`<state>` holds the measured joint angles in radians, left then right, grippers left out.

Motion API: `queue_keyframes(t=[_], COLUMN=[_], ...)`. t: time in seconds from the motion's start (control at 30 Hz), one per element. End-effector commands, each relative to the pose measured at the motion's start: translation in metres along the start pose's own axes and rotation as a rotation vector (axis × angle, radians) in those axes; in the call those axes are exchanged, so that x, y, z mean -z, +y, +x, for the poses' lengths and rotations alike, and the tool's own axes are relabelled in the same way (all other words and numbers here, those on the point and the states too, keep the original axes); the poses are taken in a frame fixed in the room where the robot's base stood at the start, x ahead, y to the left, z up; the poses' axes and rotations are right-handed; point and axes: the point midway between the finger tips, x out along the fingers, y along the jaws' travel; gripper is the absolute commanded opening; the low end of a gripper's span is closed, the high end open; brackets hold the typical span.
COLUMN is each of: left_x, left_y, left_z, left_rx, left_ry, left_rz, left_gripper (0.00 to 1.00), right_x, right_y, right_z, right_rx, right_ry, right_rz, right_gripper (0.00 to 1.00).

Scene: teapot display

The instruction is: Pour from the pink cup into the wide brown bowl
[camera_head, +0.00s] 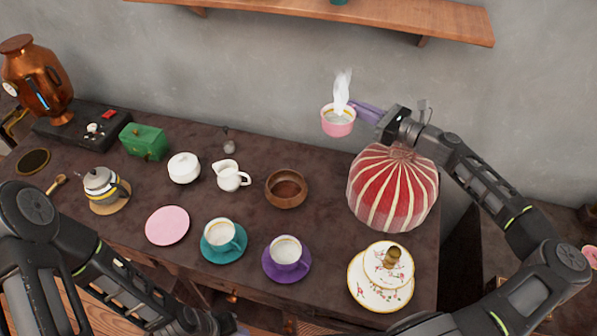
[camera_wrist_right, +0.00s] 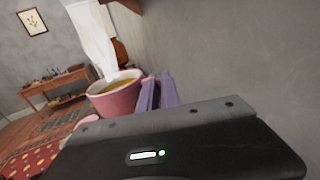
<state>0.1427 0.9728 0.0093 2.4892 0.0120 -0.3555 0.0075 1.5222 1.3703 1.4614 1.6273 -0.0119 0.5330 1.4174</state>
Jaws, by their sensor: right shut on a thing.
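The pink cup (camera_head: 338,121) is held up near the back wall, upright, with white steam rising from it. In the right wrist view the cup (camera_wrist_right: 116,98) shows a yellowish-brown liquid inside. My right gripper (camera_head: 362,112) is shut on the cup from its right side; its purple fingers also show in the right wrist view (camera_wrist_right: 158,92). The wide brown bowl (camera_head: 286,189) stands on the dark table, below and to the left of the cup, and I see no liquid in it. My left arm is at the lower left, and its gripper's fingers are not visible.
A red-and-cream striped cosy (camera_head: 393,188) stands right of the bowl. Cups on teal (camera_head: 223,256) and purple (camera_head: 287,276) saucers are in front. A wooden shelf (camera_head: 400,18) hangs above.

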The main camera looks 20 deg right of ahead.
Motion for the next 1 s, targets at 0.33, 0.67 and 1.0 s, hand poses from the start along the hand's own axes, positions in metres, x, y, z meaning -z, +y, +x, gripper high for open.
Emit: queue_keyframes(t=[0.33,0.67,1.0], left_x=[0.000,0.000,0.001], left_y=[-0.001,-0.001,-0.001], left_z=[0.000,0.002,0.004], left_rx=[0.001,0.000,-0.002], left_ry=[-0.001,0.000,0.002], left_rz=[-0.002,-0.001,0.001], left_gripper=[0.28,0.28,0.28], right_x=[0.000,0.012,0.043], right_y=[0.000,0.007,0.023], right_z=[-0.001,0.002,0.016], right_rx=[-0.006,-0.025,-0.032], right_ry=[-0.002,0.051,0.191], right_rz=[0.001,-0.060,-0.214], right_gripper=[0.00,0.00,0.00])
